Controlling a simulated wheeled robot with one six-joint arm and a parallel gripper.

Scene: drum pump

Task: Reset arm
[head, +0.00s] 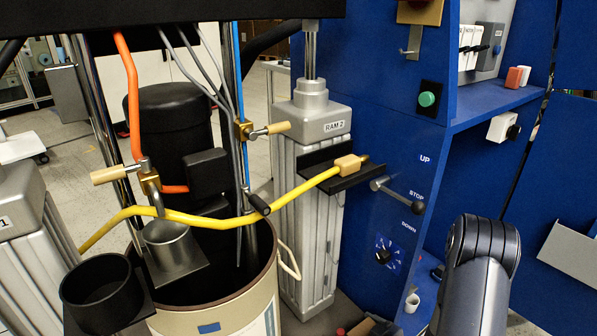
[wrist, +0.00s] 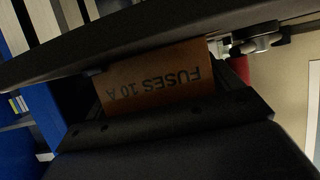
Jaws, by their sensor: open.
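My arm (head: 482,255) rises at the lower right of the head view, in front of the blue cabinet. Its gripper is outside the head view. In the wrist view my gripper (wrist: 165,92) shows as dark parts across the lower half, dim and hard to make out. It is open. An orange-brown box marked FUSES 10 A (wrist: 155,78), upside down in the picture, shows beyond the gripper and between its dark sides. I cannot tell whether they touch. A dark bar crosses above it and hides part of the box.
The blue cabinet (head: 385,170) carries a green button (head: 427,99), an UP/STOP/DOWN lever (head: 398,193) and a rotary knob (head: 384,256). A blue shelf (head: 490,103) juts out. The yellow hose (head: 225,222) crosses above the open drum (head: 218,310). The RAM 2 column (head: 309,180) stands beside it.

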